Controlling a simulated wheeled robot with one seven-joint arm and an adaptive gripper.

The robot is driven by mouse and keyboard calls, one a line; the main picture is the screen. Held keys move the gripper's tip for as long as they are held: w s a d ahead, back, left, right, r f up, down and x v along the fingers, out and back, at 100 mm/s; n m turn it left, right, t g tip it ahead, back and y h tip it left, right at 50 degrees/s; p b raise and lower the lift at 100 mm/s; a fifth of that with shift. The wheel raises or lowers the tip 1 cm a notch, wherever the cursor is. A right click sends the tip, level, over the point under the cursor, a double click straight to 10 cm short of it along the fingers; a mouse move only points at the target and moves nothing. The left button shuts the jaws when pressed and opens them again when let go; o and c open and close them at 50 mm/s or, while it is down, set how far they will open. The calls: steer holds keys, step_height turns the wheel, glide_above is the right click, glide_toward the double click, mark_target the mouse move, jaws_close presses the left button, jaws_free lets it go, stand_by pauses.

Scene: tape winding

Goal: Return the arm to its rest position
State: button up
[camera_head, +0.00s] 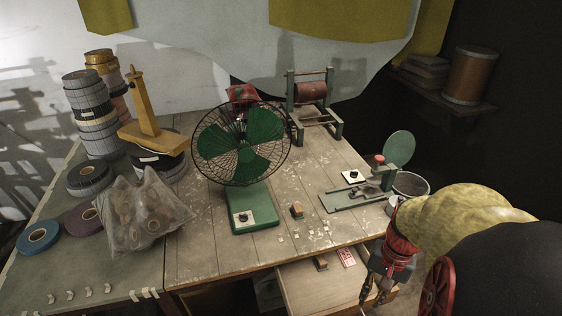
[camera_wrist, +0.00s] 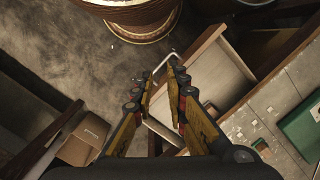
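My arm comes in at the lower right of the head view. My gripper (camera_head: 373,296) hangs fingers down beyond the front edge of the wooden workbench (camera_head: 205,255), beside the pulled-out drawer (camera_head: 308,289). In the wrist view my gripper (camera_wrist: 163,74) has its two yellow fingers apart with a narrow gap. Nothing is held between them. The drawer (camera_wrist: 212,75) and the floor lie below.
A green fan (camera_head: 243,150) stands mid-bench. A green press (camera_head: 365,190) and a metal bucket (camera_head: 410,185) are at the right, close to my arm. Tape rolls (camera_head: 90,178) and a plastic bag (camera_head: 145,215) fill the left. A round barrel (camera_wrist: 140,20) tops the wrist view.

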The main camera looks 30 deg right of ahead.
steer(key=w+a+r+n+t, duration=0.3)
steer(key=w+a+r+n, duration=0.1)
steer(key=a+r, duration=0.4)
steer(key=w+a+r+n+t+h, duration=0.1)
steer(key=w+a+r+n, duration=0.4)
steer(key=a, duration=0.7)
step_height(320, 180, up, 4)
steer(key=n+t, duration=0.1)
steer(key=n, duration=0.1)
steer(key=shift+a+n+t+h, duration=0.3)
steer(key=shift+a+t, duration=0.1)
